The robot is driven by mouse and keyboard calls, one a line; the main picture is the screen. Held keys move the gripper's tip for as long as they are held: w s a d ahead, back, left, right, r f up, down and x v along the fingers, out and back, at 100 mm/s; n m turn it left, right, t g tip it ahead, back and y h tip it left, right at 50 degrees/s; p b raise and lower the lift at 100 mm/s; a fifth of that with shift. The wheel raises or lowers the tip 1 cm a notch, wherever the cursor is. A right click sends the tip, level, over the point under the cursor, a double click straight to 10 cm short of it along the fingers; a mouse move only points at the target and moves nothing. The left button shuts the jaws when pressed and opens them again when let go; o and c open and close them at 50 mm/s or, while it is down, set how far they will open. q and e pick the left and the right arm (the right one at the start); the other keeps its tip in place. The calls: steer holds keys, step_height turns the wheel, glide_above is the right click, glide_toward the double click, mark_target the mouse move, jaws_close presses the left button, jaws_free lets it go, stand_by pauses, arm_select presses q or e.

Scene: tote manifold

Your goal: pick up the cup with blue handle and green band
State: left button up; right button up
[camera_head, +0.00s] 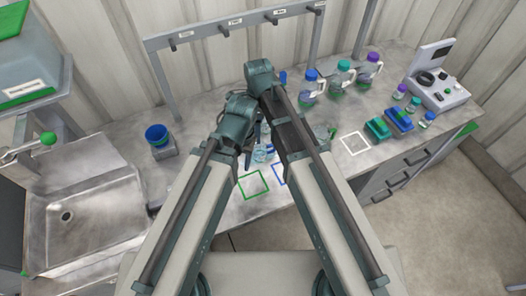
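I cannot clearly pick out a cup with a blue handle and green band. A small clear, bluish glass item (261,154) stands on the bench between my two arms, partly covered by them; its handle and band are too small to tell. My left gripper (249,158) seems to point down close beside it, its fingers too small and dark to read. My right gripper is hidden behind my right arm. A small blue piece (283,76) and a small green piece (332,132) show past the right arm, mostly hidden.
A blue cup (157,133) stands on a grey block by the sink (106,209). Handled jugs with blue (308,90), green (340,76) and purple (369,68) lids stand behind. Green (253,184) and white (355,144) outlines mark the bench. A hook rack (235,22) spans the back.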

arm_select(q)
steer(key=shift+f, duration=0.15)
arm_select(e)
steer(key=shift+f, duration=0.1)
arm_select(q)
step_height(320, 180, down, 8)
steer(key=b, duration=0.8)
steer(key=shift+f+b, duration=0.25)
steer(key=shift+b, duration=0.1)
arm_select(e)
glide_above(258, 150)
steer(key=s, duration=0.2)
steer(key=f, duration=0.8)
steer(key=shift+d+f, duration=0.25)
arm_select(q)
step_height(258, 150, down, 5)
steer(key=b, duration=0.5)
steer(key=shift+f, duration=0.1)
arm_select(e)
steer(key=f, duration=0.5)
steer(key=shift+s+a+f, duration=0.1)
steer(key=shift+a+f, duration=0.05)
steer(key=shift+a, duration=0.1)
steer(key=c, duration=1.4)
arm_select(q)
steer(key=shift+r, duration=0.2)
arm_select(e)
steer(key=shift+r, duration=0.2)
